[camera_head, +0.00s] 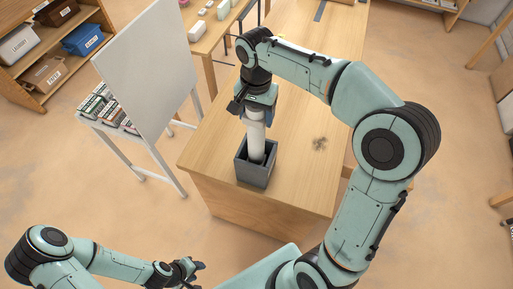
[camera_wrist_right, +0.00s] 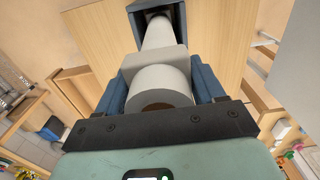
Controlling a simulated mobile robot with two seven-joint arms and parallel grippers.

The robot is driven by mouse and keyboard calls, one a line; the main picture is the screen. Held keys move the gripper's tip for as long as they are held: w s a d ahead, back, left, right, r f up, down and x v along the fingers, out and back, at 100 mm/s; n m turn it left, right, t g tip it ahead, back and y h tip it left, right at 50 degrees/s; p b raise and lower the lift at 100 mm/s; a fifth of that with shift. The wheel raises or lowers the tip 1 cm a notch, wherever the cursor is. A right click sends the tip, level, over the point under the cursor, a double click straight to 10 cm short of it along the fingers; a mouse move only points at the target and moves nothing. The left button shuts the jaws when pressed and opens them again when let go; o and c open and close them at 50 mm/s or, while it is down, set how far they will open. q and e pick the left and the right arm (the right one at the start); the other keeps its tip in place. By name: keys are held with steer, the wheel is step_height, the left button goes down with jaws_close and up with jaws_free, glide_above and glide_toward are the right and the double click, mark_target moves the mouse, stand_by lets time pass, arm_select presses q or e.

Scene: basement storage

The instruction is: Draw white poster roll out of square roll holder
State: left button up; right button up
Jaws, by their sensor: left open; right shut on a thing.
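The white poster roll (camera_head: 256,140) stands upright on the wooden table, its lower end inside the dark grey square roll holder (camera_head: 252,174). My right gripper (camera_head: 258,108) is above the holder, shut on the upper part of the roll. In the right wrist view, the roll (camera_wrist_right: 160,85) lies between the blue fingers of my right gripper (camera_wrist_right: 162,92), its hollow end facing the camera. The holder (camera_wrist_right: 175,12) shows at the top of that view, around the roll's far end. My left gripper (camera_head: 187,270) is open and empty at the bottom left, over the floor, away from the table.
The table (camera_head: 215,150) has bare wood around the holder, with a small dark patch (camera_head: 319,144) to the right. A white panel (camera_head: 148,65) stands left, by a small table with boxes. Shelves (camera_head: 40,55) with bins are far left.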

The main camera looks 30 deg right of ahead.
steer(key=shift+r, duration=0.15)
steer(key=shift+r, duration=0.55)
steer(key=shift+w+r+p, duration=0.1)
steer(key=shift+r+p, duration=0.35)
steer(key=shift+r, duration=1.05)
arm_select(q)
steer(key=shift+w+r, duration=0.6)
steer(key=shift+w, duration=0.15)
arm_select(e)
steer(key=shift+r, duration=0.1)
steer(key=shift+r, duration=2.25)
